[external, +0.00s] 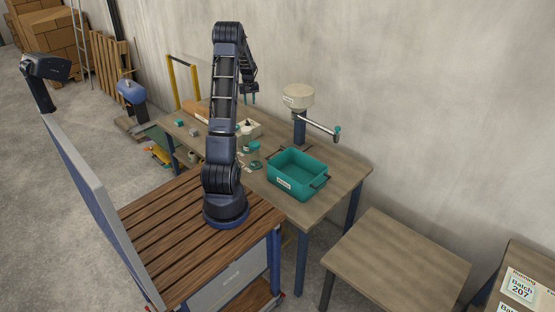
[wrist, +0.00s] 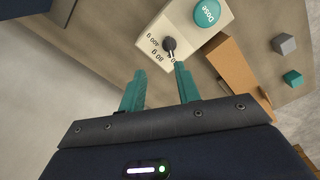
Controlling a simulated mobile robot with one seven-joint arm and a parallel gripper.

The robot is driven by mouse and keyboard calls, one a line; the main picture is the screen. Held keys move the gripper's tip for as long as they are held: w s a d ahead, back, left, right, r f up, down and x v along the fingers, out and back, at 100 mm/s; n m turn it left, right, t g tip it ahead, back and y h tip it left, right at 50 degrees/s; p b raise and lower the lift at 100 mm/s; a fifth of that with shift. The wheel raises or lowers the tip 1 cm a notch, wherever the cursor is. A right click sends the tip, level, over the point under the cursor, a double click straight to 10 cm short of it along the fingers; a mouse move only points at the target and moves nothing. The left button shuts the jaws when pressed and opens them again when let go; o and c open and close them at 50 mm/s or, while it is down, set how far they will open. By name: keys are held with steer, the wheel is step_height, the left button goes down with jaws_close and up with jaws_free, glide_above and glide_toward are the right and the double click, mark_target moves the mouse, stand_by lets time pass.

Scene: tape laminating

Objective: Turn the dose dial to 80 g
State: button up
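In the wrist view a cream dose box (wrist: 188,35) carries a round teal button marked Dose (wrist: 207,13) and a small dark dose dial (wrist: 169,44). Printed marks around the dial appear upside down; I read 80 g, a larger gram mark and a 0. The dial's pointer seems to lie towards the 0 mark. My gripper (wrist: 159,68) is open, its two teal fingers apart with nothing between them, just short of the dial in the picture. In the external view my gripper (external: 249,98) hangs above the cream dose box (external: 250,127) on the workbench.
An orange-brown block (wrist: 236,72) stands beside the dose box, with a grey cube (wrist: 284,43) and a teal cube (wrist: 293,77) beyond. In the external view a teal crate (external: 297,175) and a cream hopper on a post (external: 298,97) stand further right.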

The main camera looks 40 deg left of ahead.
mark_target(247, 121)
steer(key=shift+n, duration=0.3)
steer(key=a+f, duration=0.1)
steer(key=f, duration=0.8)
steer(key=a+f, duration=0.1)
steer(key=f, duration=0.3)
steer(key=shift+s+a+f, duration=0.15)
steer(key=shift+a+f, duration=0.15)
steer(key=shift+a, duration=0.05)
jaws_close()
